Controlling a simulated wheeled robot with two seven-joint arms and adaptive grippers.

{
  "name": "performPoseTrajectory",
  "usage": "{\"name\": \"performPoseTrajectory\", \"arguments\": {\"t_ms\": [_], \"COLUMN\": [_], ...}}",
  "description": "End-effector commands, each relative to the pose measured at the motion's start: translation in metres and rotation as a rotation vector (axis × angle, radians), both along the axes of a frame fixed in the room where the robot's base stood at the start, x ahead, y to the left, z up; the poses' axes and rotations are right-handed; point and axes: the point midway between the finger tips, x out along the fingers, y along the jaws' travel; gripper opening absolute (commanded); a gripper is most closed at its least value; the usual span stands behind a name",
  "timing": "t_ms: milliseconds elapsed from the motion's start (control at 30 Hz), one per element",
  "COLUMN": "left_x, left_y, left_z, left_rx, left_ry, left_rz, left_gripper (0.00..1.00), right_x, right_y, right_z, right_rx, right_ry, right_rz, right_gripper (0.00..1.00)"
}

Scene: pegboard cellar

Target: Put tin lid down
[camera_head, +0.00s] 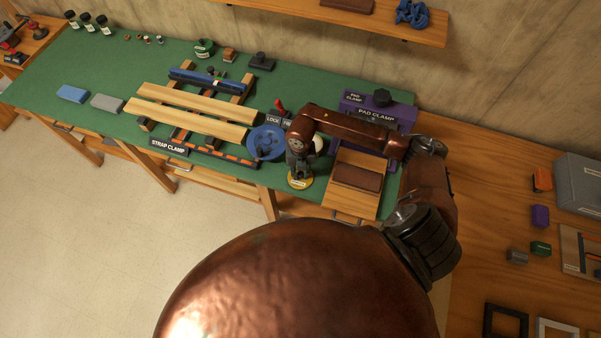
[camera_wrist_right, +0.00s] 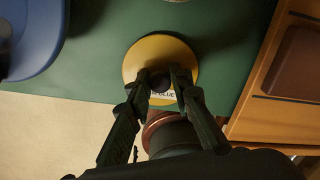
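The tin lid (camera_head: 300,182) is a yellow disc with a pale label and a dark knob, near the front edge of the green bench top. In the right wrist view the lid (camera_wrist_right: 134,66) lies over green, its label partly hidden by the fingers. My right gripper (camera_head: 298,164) points down at the lid from above. In the wrist view its fingers (camera_wrist_right: 160,80) stand on both sides of the knob and appear closed on it. I cannot tell whether the lid touches the bench. My left gripper is not in view.
A blue round object (camera_head: 266,142) is left of the lid. A wooden board (camera_head: 350,202) with a brown pad (camera_head: 358,177) is right of it. The purple pad clamp (camera_head: 352,104) stands farther back.

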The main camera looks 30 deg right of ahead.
Motion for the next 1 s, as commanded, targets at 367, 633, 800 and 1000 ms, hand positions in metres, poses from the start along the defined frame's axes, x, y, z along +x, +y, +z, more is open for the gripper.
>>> {"name": "performPoseTrajectory", "arguments": {"t_ms": [367, 633, 800, 1000], "left_x": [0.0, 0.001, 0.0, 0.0], "left_y": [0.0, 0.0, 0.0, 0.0], "left_z": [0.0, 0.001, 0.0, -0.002], "left_rx": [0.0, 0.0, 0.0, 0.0], "left_ry": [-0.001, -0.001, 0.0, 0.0], "left_rz": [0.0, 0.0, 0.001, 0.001], "left_gripper": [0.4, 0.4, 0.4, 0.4], "right_x": [0.0, 0.001, 0.001, 0.001], "right_y": [0.0, -0.001, -0.001, -0.001], "right_z": [0.0, 0.02, 0.055, 0.095], "right_rx": [-0.001, -0.003, -0.003, -0.003], "right_ry": [0.002, -0.003, -0.004, -0.003], "right_rz": [-0.001, 0.0, 0.0, 0.0], "right_gripper": [0.34, 0.34, 0.34, 0.34]}}
